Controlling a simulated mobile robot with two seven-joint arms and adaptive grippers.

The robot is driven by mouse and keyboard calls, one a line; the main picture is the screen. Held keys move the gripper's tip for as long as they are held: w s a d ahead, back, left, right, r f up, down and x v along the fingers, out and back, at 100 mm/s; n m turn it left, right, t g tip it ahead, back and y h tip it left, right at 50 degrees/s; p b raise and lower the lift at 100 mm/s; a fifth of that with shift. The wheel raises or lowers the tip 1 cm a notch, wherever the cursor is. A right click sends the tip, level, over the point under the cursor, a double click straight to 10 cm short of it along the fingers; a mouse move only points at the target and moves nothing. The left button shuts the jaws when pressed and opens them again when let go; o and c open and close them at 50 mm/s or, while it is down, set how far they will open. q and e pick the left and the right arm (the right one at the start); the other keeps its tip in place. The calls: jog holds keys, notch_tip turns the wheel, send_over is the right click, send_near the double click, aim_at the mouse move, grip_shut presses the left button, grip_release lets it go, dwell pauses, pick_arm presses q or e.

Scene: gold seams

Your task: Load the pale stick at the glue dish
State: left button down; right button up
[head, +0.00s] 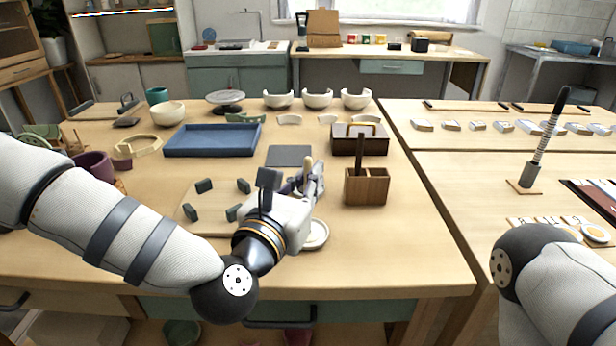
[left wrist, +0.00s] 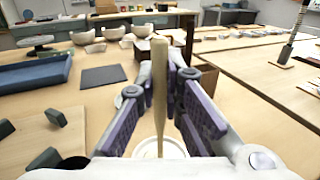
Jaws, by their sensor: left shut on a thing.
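My left gripper (head: 313,178) is shut on the pale stick (left wrist: 160,90), a tan, slender rod that runs between the purple-grey finger pads in the left wrist view. In the head view only a small part of the stick (head: 307,168) shows at the fingers. The round white glue dish (head: 316,236) is on the table just beside and below the gripper, partly hidden by it. In the left wrist view the stick's lower end overlaps the dish (left wrist: 147,149); I cannot tell whether it touches. My right gripper is out of view.
A wooden holder (head: 366,188) with compartments stands right of the gripper. A blue tray (head: 212,151) and a dark grey mat (head: 289,155) lie behind. Dark green blocks (head: 204,186) sit around a round board on the left. White bowl pieces (head: 317,98) stand at the back.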

aim_at(308, 158)
pick_arm(q)
jog(key=shift+f, duration=0.1)
notch_tip(308, 158, up, 7)
jog(key=p, duration=0.3)
jog(key=shift+r, duration=0.2)
jog(key=shift+f, duration=0.1)
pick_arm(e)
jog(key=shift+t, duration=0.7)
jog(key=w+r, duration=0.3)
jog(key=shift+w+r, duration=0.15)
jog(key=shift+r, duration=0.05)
pick_arm(q)
jog(key=shift+f, duration=0.1)
